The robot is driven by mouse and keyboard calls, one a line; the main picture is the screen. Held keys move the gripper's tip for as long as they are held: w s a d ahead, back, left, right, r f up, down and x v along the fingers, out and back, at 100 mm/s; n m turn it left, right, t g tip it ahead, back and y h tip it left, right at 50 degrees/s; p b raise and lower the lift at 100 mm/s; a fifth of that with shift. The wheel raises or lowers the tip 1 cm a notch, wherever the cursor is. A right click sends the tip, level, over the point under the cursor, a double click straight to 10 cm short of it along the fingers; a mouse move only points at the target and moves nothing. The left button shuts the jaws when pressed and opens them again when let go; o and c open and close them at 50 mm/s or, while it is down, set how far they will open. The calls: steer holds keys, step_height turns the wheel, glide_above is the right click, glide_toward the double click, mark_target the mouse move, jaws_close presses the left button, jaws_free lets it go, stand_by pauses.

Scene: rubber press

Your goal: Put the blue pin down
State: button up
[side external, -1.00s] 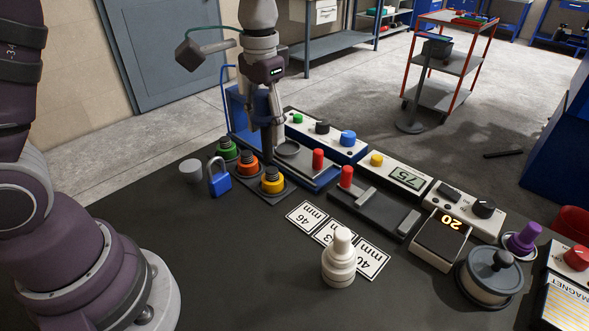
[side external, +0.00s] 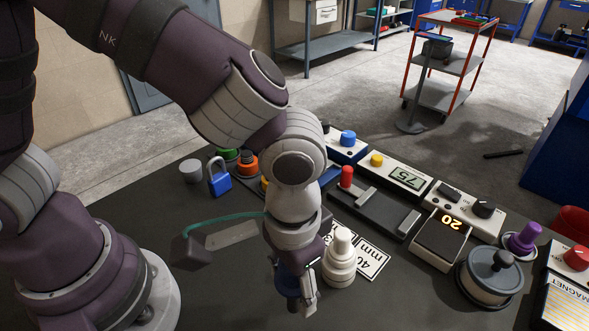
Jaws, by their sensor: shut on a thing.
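My gripper (side external: 298,300) is low over the front middle of the dark table, pointing down. It is shut on the blue pin (side external: 287,283), which shows as a dark blue rounded shape between and behind the fingers. Its lower end is partly hidden by the fingers, and I cannot tell whether it touches the table. The white stepped piece (side external: 340,262) stands upright just right of my gripper.
White mm cards (side external: 372,262) lie behind the white piece, partly hidden. A blue padlock (side external: 219,178) and grey cylinder (side external: 191,171) stand at the back left. Bare table lies in front.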

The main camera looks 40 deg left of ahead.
steer(key=w+d, duration=0.2)
steer(key=d, duration=0.1)
steer(key=w+d, duration=0.1)
steer(key=w, duration=0.1)
steer(key=shift+d+f, duration=0.15)
steer(key=shift+f, duration=0.2)
steer(key=shift+w+f, duration=0.1)
steer(key=shift+f, duration=1.6)
steer(key=o, duration=1.2)
steer(key=shift+f, duration=0.1)
